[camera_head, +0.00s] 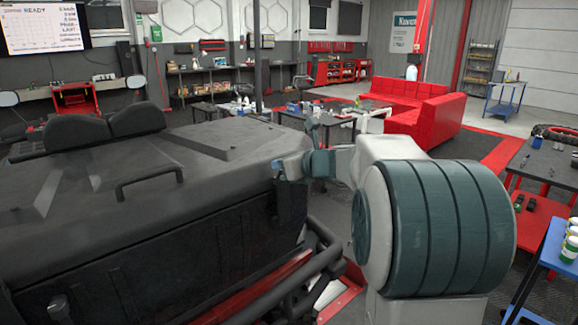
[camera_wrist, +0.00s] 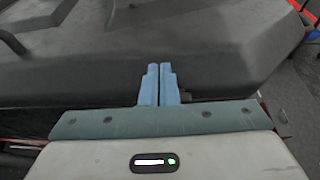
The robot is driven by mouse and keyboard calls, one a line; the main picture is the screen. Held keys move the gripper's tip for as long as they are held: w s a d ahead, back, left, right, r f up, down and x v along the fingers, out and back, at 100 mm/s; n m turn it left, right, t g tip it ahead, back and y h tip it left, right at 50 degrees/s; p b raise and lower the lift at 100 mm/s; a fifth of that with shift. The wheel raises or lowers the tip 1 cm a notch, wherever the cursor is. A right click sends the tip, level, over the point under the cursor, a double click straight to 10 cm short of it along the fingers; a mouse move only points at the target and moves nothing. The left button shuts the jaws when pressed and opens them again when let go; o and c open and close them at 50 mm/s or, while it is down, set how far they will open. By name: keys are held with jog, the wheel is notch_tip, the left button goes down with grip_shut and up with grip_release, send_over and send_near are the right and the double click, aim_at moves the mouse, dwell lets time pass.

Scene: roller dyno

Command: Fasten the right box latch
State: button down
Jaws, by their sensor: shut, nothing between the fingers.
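A large black box (camera_head: 100,215) with a moulded lid (camera_head: 190,150) fills the left of the head view, and its lid looks closed. My gripper (camera_head: 278,167) is at the box's right front corner, near the lid edge. In the wrist view my gripper (camera_wrist: 159,68) has its two blue fingers side by side, shut and empty, with the tips against or just above the black box surface (camera_wrist: 90,75). I cannot make out the right latch clearly. A small dark piece (camera_wrist: 187,96) shows just right of the fingers and may be part of it.
A black handle (camera_head: 150,178) stands out on the box's front lid edge. Black tube bars (camera_head: 310,265) run below the box corner. A red sofa (camera_head: 425,115) and a dark workbench (camera_head: 545,165) stand to the right, with open floor between.

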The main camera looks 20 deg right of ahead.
jog(key=b+v, duration=0.2)
jog(key=v, duration=1.2)
jog(key=shift+d, duration=0.25)
jog(key=shift+s, duration=0.1)
jog(key=s+a+f+n+g+h, duration=0.1)
jog(key=s+a+f+n+g, duration=0.6)
jog(key=s+a+f+n, duration=0.75)
jog(key=s+d+f+n+g+h, duration=0.2)
jog(key=s+f+n+h, duration=0.3)
jog(key=n, duration=1.1)
jog(key=s+d+f, duration=0.1)
jog(key=s+f, duration=0.1)
jog(key=s, duration=0.2)
jog(key=shift+d, duration=0.15)
jog(key=shift+f+n, duration=0.1)
jog(key=shift+n, duration=0.15)
